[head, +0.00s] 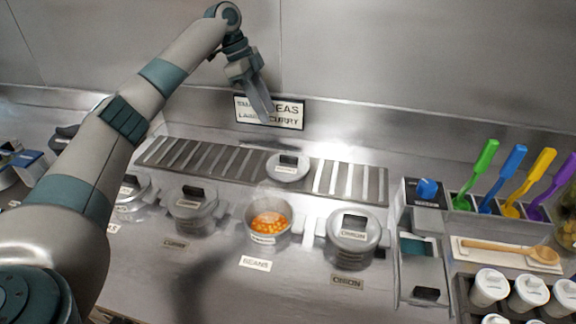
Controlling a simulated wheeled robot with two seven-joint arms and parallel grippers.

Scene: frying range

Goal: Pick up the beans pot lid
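The beans pot (268,238) stands uncovered on the counter, with orange beans showing inside and a "BEANS" label in front. A round pale lid (290,172) with a dark handle lies on the slatted metal rack (215,158) just behind that pot. My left gripper (266,112) is raised in front of the back wall, above and a little left of the lid and apart from it. Its fingers point down and look close together from this side, so their opening is unclear. It holds nothing that I can see. My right gripper is out of view.
Lidded pots stand on both sides: the curry pot (190,212) at left and the onion pot (352,240) at right. A sign (285,113) hangs behind my gripper. Colored utensils (513,165), a wooden spoon (510,248) and white-lidded jars (490,288) are at right.

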